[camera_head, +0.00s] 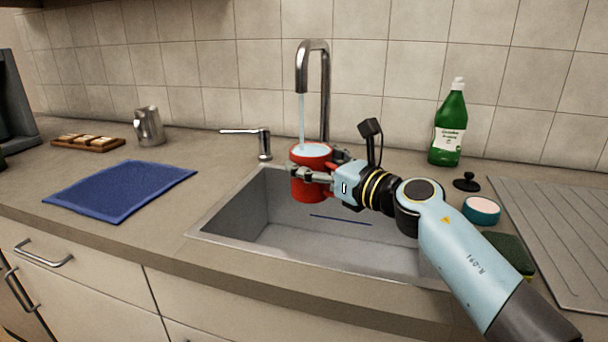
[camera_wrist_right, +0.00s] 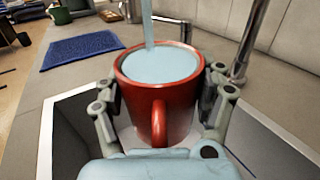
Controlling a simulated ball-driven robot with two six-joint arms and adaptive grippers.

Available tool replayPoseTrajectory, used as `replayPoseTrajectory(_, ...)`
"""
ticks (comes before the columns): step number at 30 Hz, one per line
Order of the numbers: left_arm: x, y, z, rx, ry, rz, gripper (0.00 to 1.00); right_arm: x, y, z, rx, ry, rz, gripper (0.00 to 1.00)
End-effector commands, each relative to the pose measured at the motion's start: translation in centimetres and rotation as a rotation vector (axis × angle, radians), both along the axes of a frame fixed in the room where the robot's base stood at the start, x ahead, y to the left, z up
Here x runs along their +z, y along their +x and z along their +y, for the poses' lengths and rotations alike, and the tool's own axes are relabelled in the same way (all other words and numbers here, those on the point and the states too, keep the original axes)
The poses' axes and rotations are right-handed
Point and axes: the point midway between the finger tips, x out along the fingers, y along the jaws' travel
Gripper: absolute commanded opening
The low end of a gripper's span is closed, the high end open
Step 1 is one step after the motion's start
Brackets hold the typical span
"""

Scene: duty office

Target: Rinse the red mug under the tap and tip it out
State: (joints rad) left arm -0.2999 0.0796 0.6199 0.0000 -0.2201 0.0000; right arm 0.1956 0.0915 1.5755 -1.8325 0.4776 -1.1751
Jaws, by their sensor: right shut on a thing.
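The red mug (camera_head: 306,188) is upright over the sink (camera_head: 285,238), under the tap (camera_head: 318,75). A stream of water (camera_head: 301,120) runs from the spout into the mug. In the right wrist view the mug (camera_wrist_right: 160,100) looks full of water nearly to its rim, and its handle faces the camera. My right gripper (camera_head: 312,175) is shut on the mug, with one finger on each side of its body; it also shows in the right wrist view (camera_wrist_right: 160,105). The tap lever (camera_head: 250,133) stands left of the spout. My left gripper is not in view.
A blue mat (camera_head: 122,190) lies on the counter to the left, with a metal jug (camera_head: 149,127) and a wooden tray (camera_head: 88,143) behind it. A green bottle (camera_head: 449,125), black sink plug (camera_head: 467,183), round tub (camera_head: 482,211) and sponge (camera_head: 511,252) are at the right.

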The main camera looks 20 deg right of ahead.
Motion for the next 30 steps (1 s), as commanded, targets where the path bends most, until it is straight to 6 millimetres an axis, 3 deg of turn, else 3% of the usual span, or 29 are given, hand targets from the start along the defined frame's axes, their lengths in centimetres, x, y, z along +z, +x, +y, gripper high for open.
replayPoseTrajectory(21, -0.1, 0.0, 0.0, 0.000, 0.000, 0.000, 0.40, 0.2, -3.9, -4.5, 0.000, 0.000, -0.003, 0.26)
replayPoseTrajectory(30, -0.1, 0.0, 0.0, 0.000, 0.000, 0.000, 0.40, 0.3, -4.4, -5.1, 0.001, 0.002, -0.005, 0.26)
